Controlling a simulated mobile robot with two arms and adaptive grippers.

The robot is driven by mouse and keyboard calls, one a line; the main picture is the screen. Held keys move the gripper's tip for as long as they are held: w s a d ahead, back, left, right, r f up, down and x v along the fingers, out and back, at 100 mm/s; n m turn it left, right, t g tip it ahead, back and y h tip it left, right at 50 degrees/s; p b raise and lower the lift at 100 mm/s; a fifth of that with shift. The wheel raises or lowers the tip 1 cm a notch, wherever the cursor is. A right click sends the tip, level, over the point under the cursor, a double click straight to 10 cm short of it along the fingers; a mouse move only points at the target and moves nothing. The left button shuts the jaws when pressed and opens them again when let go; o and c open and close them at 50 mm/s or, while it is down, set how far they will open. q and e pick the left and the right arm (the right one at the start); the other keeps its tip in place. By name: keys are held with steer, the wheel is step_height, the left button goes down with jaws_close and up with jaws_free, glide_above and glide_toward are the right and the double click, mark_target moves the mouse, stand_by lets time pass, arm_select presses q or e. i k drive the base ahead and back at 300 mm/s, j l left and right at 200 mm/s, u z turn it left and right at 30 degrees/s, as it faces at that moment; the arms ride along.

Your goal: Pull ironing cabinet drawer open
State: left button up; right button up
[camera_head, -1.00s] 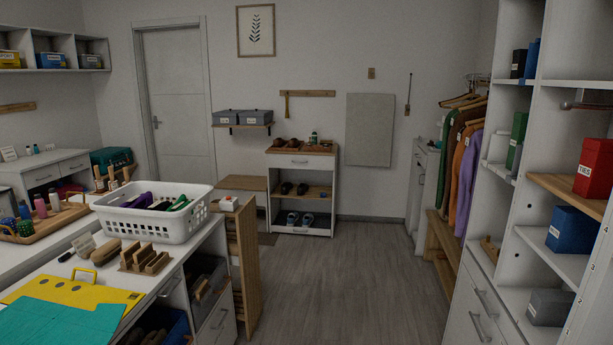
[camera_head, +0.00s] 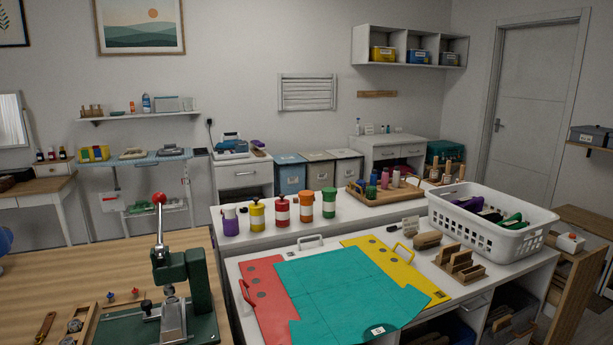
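A small white cabinet (camera_head: 240,187) with an iron (camera_head: 231,145) on top stands against the back wall, left of center, beside the ironing board (camera_head: 148,160); it appears to be the ironing cabinet. Its top drawer (camera_head: 245,173) with a dark handle looks shut. The lower part of the cabinet is partly hidden behind the white counter. Neither of my grippers is in view.
A wooden worktable (camera_head: 60,285) with a green press (camera_head: 185,295) fills the front left. A white counter (camera_head: 232,262) carries colored canisters, a folding board (camera_head: 350,285) and a white basket (camera_head: 490,222). These stand between me and the cabinet.

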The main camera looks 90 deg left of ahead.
mark_target(228, 176)
steer(key=u, duration=3.25)
steer(key=l+z, duration=0.4)
steer(key=i+l+z, duration=0.2)
steer(key=l+z, duration=0.2)
steer(key=i+l+z, duration=0.4)
steer(key=l, duration=0.15)
steer(key=i+l+z, duration=0.2)
steer(key=l+z, duration=0.2)
steer(key=i+l+z, duration=0.75)
steer(key=i, duration=0.5)
steer(key=i+j+z, duration=0.1)
steer(key=i+z, duration=0.2)
steer(key=i, duration=1.45)
steer(key=i+u, duration=0.15)
steer(key=i, duration=0.7)
steer(key=i+j+u, duration=0.15)
steer(key=i+u, duration=0.7)
steer(key=i+l+u, duration=0.1)
steer(key=i+u, duration=0.35)
steer(key=i+l+u, duration=0.2)
steer(key=u, duration=0.2)
steer(key=i+j+u, duration=0.25)
steer(key=i+u, duration=0.15)
steer(key=i, duration=0.2)
steer(key=i+u, duration=0.35)
steer(key=i, duration=0.2)
steer(key=i+l+u, duration=0.1)
steer(key=i+u, duration=0.3)
steer(key=i, duration=0.2)
